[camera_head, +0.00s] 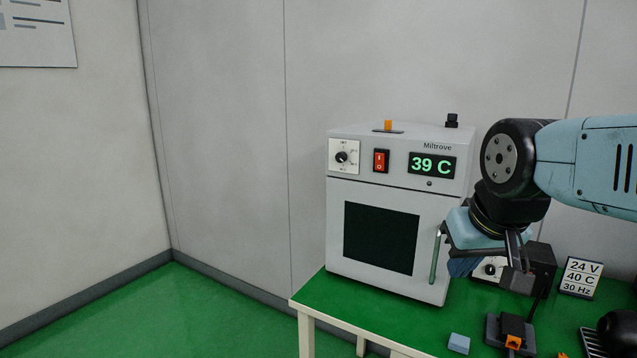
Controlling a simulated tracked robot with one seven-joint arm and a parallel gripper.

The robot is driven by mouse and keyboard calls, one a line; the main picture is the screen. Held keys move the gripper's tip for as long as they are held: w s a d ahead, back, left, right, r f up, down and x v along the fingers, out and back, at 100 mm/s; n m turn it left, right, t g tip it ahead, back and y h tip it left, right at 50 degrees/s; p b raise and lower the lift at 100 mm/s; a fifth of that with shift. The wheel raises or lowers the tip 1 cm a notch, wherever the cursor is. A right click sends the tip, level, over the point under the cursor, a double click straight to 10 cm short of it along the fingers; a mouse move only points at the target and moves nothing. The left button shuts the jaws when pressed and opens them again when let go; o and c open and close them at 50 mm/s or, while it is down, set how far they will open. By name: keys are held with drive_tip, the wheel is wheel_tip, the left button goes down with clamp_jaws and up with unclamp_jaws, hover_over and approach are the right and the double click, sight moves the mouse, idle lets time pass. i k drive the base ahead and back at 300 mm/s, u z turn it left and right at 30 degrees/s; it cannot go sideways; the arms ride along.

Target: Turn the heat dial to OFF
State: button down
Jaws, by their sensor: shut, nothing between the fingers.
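The heat dial (341,157) is a small black knob on a white plate at the upper left of the grey oven's (336,240) front. Its markings are too small to read surely. The oven's green display (432,165) reads 39 C. A red rocker switch (381,161) sits between dial and display. The oven door is closed, with a vertical handle (435,257) at its right. My gripper (515,276) is right of the oven, apart from the dial, shut and empty, pointing down over the table; my wrist hides part of the oven's right side.
The green table (385,312) carries a black box with a dial (490,268), a sign (580,277) reading 24 V, 40 C, 30 Hz, a blue block (459,343) and a black-and-orange fixture (513,335). An orange lever (388,125) and a black knob (452,119) stand on the oven's top.

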sight(340, 157)
drive_tip(key=u, duration=0.9)
drive_tip(key=k, duration=1.2)
drive_tip(key=z, duration=0.8)
drive_tip(key=i, duration=1)
drive_tip(key=u, duration=0.05)
